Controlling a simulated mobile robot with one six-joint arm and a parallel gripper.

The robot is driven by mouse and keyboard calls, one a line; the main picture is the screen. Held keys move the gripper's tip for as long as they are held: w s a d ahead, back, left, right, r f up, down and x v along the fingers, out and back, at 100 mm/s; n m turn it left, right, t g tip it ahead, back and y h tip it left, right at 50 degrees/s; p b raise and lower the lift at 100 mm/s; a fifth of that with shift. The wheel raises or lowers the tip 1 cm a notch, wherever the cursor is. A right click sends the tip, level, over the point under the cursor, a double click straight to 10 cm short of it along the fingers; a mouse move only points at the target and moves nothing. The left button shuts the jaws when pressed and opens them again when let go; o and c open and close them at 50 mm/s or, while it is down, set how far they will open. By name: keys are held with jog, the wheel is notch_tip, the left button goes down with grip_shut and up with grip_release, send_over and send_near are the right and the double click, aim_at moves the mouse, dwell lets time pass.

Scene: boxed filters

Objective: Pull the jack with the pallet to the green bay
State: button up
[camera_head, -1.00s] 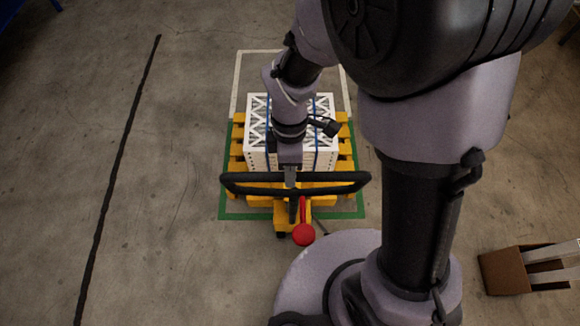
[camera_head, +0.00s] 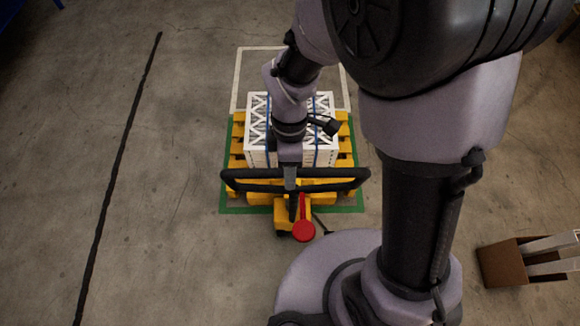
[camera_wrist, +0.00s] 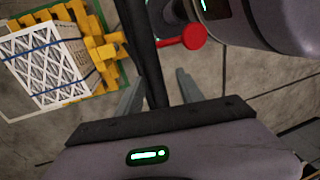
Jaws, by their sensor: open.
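The yellow pallet (camera_head: 238,148) carries a stack of white-framed filters (camera_head: 256,158) with blue straps. The yellow pallet jack (camera_head: 286,213) is at its near side, with a black loop handle (camera_head: 340,187) and a red knob (camera_head: 303,231). Pallet and stack also show at upper left in the wrist view (camera_wrist: 75,60). The green bay outline (camera_head: 236,210) shows around the pallet's near end and sides. My gripper (camera_wrist: 158,92) is open, and the black handle bar (camera_wrist: 140,45) runs between its fingers. Whether it touches either finger is unclear.
A white floor outline (camera_head: 240,70) adjoins the green bay at the far side. A brown box (camera_head: 507,264) with pale pieces sticking out stands at lower right. A dark line (camera_head: 118,155) runs along the floor at left. The floor between that line and the bay is clear.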

jog(key=w+r+p, duration=0.3)
jog(key=r, duration=1.4)
jog(key=shift+w+p, duration=0.2)
jog(key=shift+p, duration=0.2)
